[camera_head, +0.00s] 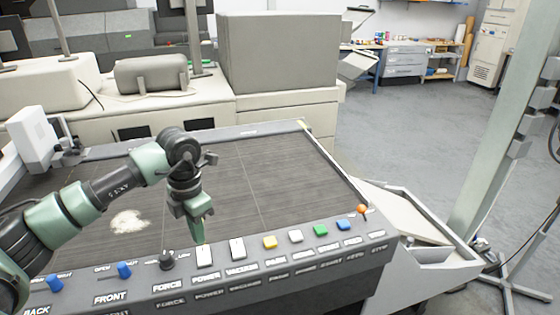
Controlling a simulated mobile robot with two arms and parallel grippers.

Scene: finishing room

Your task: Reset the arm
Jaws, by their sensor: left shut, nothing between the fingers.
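My left arm comes in from the left edge in the head view, green and dark grey, and bends down at the wrist. My left gripper (201,232) points down, shut and empty, with its tips just above the white button over the POWER label (205,256). I cannot tell whether the tips touch that button. My right gripper is not in view.
The sloped control panel (330,252) has blue switches, a black FORCE knob (167,261), a yellow button (270,242), a green button (320,230) and an orange-tipped lever (362,210). A dark slatted bed (262,180) lies behind, with pale powder (128,221). Open floor (400,130) is at right.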

